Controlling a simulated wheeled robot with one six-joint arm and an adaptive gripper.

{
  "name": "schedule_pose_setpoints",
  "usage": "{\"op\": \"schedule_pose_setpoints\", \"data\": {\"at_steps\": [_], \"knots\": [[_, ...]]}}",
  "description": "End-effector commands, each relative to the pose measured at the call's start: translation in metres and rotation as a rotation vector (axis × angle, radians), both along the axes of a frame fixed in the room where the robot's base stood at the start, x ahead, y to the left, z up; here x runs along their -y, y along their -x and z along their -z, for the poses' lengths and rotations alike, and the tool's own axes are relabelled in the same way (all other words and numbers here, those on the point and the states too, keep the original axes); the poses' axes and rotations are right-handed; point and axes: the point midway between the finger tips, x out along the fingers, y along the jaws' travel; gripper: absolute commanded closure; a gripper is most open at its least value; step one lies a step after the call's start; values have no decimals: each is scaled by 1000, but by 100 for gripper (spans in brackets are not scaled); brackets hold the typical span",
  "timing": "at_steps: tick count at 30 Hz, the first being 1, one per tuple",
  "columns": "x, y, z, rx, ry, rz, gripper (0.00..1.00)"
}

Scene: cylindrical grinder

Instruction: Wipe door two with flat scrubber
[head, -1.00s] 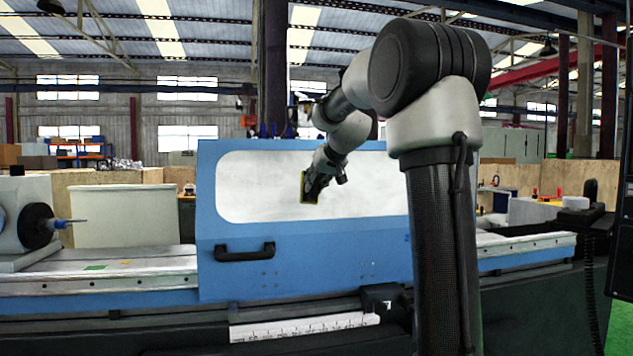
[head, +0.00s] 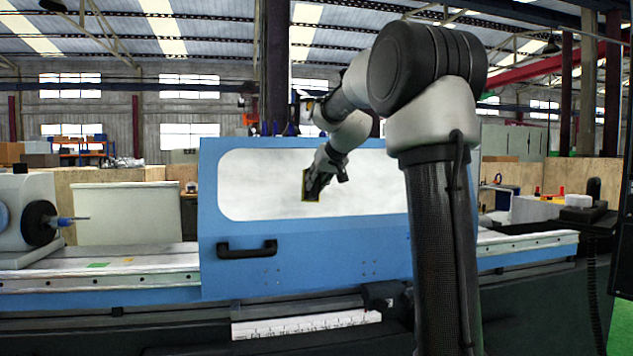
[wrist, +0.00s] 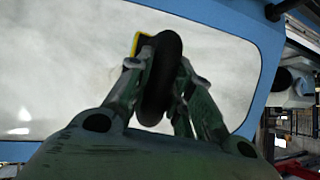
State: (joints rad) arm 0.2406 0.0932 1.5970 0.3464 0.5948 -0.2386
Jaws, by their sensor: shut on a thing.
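The blue door (head: 305,262) of the grinder stands in the middle of the head view, with a whitish, cloudy window (head: 255,185) and a black handle (head: 247,249) below it. My gripper (head: 318,180) is in front of the window, near its middle. It is shut on the flat scrubber (head: 311,187), a dark pad with a yellow edge. In the wrist view the scrubber's black rounded part (wrist: 161,80) sits between my two fingers (wrist: 160,95), with yellow (wrist: 135,44) at its upper left. The pad lies at or very close to the window; I cannot tell whether it touches.
A spindle head with a dark chuck (head: 38,222) stands at the left on the machine bed (head: 150,268). A white scale strip (head: 305,325) runs below the door. My arm's upright link covers the door's right end. The space in front of the window's left half is clear.

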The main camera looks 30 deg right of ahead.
Motion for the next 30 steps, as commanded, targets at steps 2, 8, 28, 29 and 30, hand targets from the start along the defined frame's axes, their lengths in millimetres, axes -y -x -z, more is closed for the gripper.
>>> {"op": "schedule_pose_setpoints", "data": {"at_steps": [2,8,28,29,30], "knots": [[1,-2,0,1,0,0,97],[2,-5,1,2,0,0,97],[27,-3,3,2,0,3,97],[29,-2,3,2,1,2,97],[33,-1,2,2,0,3,97]]}}
